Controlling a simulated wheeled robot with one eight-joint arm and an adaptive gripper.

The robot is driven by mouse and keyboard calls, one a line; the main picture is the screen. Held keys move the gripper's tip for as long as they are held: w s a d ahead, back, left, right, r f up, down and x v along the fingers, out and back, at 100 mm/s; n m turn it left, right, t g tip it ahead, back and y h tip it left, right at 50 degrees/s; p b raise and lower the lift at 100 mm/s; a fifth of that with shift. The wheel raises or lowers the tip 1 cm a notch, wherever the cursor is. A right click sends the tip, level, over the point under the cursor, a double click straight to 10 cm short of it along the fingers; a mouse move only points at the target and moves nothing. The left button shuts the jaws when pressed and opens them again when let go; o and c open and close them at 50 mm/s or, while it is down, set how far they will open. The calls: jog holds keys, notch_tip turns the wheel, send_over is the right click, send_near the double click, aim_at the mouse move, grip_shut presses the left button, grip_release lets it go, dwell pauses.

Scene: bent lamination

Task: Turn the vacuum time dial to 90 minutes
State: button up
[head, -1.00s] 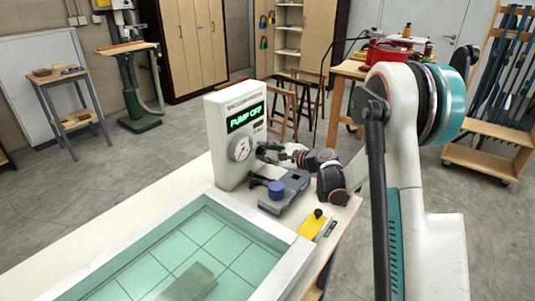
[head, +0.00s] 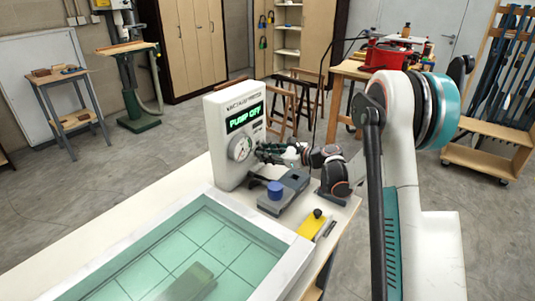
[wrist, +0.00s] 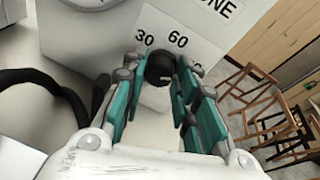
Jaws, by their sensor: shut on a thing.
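The vacuum control box (head: 228,172) stands upright on the bench, with a green display (head: 245,118) reading "PUMP OFF". The time dial (wrist: 160,68) is a small black knob on its white face, seen in the wrist view below the printed 30 and 60. A third number, right of the 60, is mostly hidden by a finger. My gripper (wrist: 158,75) has its dark and teal fingers on both sides of the knob, shut on it. I cannot clearly read where the knob points. In the head view my gripper (head: 262,151) is at the box and hides the dial.
A round gauge (head: 240,147) sits beside my fingers. A grey device with a blue cap (head: 275,191) and a yellow item (head: 312,224) lie on the bench below my arm. The teal-covered frame (head: 262,229) fills the front. Wooden stools (wrist: 262,105) stand behind.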

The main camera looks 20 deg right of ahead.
dwell(0.3)
jog(key=o, duration=1.1)
jog(key=shift+c, duration=0.2)
jog(key=v, duration=1.2)
